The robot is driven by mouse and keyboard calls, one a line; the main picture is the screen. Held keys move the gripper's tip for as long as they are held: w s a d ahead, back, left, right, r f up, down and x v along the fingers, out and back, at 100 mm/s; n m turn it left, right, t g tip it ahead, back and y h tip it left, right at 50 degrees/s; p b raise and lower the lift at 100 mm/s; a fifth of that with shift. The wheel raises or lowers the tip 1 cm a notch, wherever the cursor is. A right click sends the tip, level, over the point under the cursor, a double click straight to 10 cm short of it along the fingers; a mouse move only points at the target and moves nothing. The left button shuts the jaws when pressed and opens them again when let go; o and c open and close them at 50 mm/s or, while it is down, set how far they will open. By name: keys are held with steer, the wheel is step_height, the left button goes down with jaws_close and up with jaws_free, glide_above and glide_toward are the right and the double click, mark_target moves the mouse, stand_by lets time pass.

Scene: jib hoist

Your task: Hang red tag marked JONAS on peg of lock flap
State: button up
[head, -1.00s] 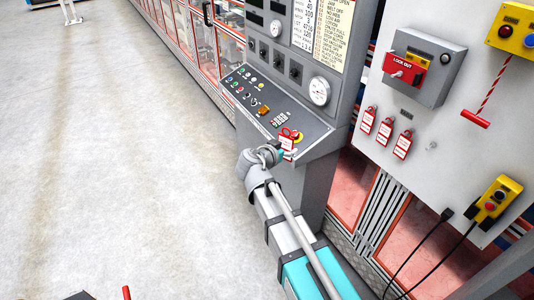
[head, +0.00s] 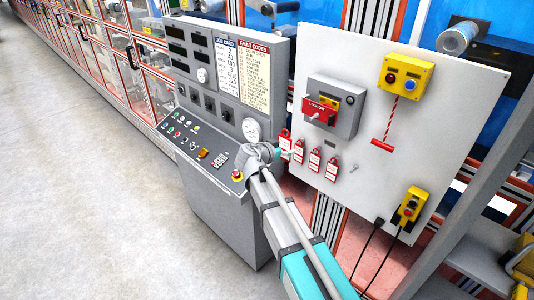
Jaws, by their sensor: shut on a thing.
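My gripper (head: 279,153) is in the head view, left of the grey-white board and in front of the console's right edge. It is shut on a red tag (head: 284,140), the leftmost of the tags in view. The name on it is too small to read. The red lock flap (head: 319,105), lettered LOCK OUT, is on a grey box (head: 347,118) on the board, up and to the right of my gripper. A short pale peg (head: 314,116) sticks out of the flap, and no tag shows on it. The fingertips are partly hidden by my wrist.
Three similar red tags (head: 314,161) hang in a row on the board (head: 365,60) below the lock box. A bare peg (head: 354,168) is right of them. The console (head: 200,150) stands left.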

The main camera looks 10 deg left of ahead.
mark_target(290, 142)
steer(key=shift+m+h, duration=0.3)
steer(key=w+d+r, duration=0.1)
steer(key=w+d+r+p, duration=0.1)
steer(key=d, duration=0.1)
steer(key=shift+d+r, duration=0.1)
steer(key=shift+w+d, duration=0.15)
steer(key=shift+w, duration=0.05)
steer(key=r+x, duration=0.1)
steer(key=x, duration=0.8)
steer(key=shift+w+d+r+b, duration=0.2)
steer(key=shift+r+b, duration=0.1)
steer(key=shift+b, duration=0.1)
stand_by(1.2)
stand_by(0.7)
steer(key=o, duration=0.8)
steer(key=shift+c, duration=0.2)
